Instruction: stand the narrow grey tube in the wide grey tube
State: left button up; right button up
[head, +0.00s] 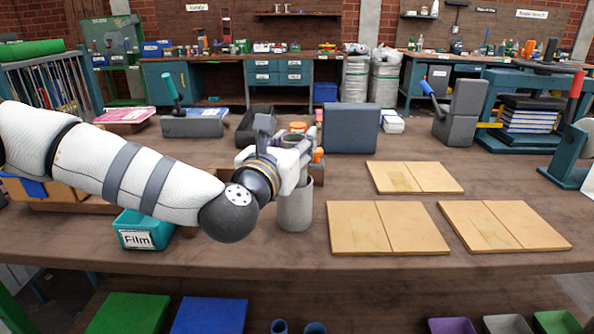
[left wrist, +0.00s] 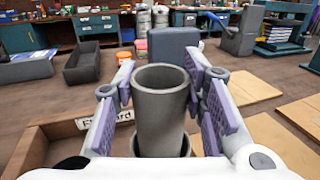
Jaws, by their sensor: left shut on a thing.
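My left gripper (head: 306,160) is shut on the narrow grey tube (left wrist: 160,118), which stands upright between the purple-padded fingers (left wrist: 166,100). In the head view the narrow tube's top (head: 294,139) shows just above the gripper. The wide grey tube (head: 296,208) stands upright on the bench directly below the gripper. In the left wrist view the wide tube's rim (left wrist: 187,149) shows around the narrow tube's lower part. The narrow tube's lower end is hidden, so I cannot tell how far it reaches inside. My right gripper is not in view.
Wooden boards (head: 388,228) lie flat on the bench to the right. A teal Film box (head: 146,230) stands at the front left. A dark blue-grey block (head: 350,128) stands behind the tubes. A labelled wooden tray (left wrist: 62,139) is close by on the left.

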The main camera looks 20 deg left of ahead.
pick_arm(q)
notch_tip(320, 180, down, 5)
jog(key=shift+r+b, duration=0.1)
jog(key=shift+b, duration=0.2)
jog(key=shift+r, duration=0.1)
jog(key=shift+f, duration=0.45)
jog(key=o, duration=0.9)
jog(key=shift+r, duration=0.15)
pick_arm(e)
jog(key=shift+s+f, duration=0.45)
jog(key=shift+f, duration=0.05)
pick_arm(q)
jog(key=shift+r, duration=0.1)
jog(key=shift+s+r, duration=0.1)
jog(key=shift+r, duration=0.45)
jog(key=s, duration=1.2)
jog(key=shift+a+f, duration=0.2)
jog(key=shift+f, duration=0.15)
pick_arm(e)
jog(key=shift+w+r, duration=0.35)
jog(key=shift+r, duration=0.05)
